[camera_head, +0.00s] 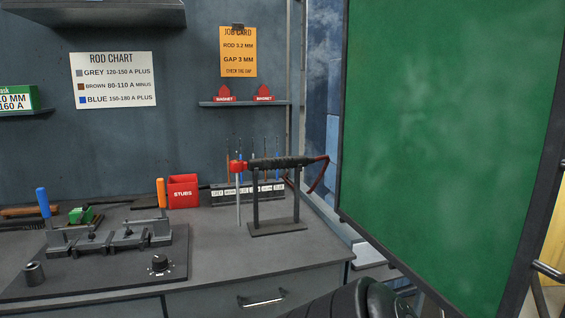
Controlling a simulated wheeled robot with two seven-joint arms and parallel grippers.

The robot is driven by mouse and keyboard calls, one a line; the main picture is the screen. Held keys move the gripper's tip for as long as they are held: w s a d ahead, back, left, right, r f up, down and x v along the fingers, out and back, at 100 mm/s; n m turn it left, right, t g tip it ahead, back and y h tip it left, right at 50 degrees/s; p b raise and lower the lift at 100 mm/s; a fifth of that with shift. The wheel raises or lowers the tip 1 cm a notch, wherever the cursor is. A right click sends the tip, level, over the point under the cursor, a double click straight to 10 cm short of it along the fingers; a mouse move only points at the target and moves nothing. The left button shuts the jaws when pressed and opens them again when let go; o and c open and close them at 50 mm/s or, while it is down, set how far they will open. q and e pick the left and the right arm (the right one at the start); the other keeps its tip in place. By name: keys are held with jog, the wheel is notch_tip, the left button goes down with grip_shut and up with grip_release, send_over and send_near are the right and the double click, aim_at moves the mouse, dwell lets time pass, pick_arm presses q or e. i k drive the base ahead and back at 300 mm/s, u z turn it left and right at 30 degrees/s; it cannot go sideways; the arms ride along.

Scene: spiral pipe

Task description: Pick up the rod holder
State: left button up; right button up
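The rod holder (283,162) lies level across the top of a black stand (277,229) on the right part of the workbench. It has a dark ribbed handle, a red head (236,167) at its left end and a dark red cable at its right end. A thin grey rod (238,205) hangs upright below the red head. No gripper touches the holder. Neither of my grippers shows; only a dark, rounded part, apparently of my arm, shows at the bottom edge.
A red stubs box (183,191) and a labelled rack (232,193) of thin rods stand behind the holder. A clamp fixture on a black plate (90,280) fills the bench's left side. A large green screen (445,130) stands at the right. The bench front is clear.

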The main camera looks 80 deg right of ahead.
aim_at(277, 162)
jog(key=z, duration=0.9)
jog(key=i, duration=0.85)
jog(key=z, duration=0.8)
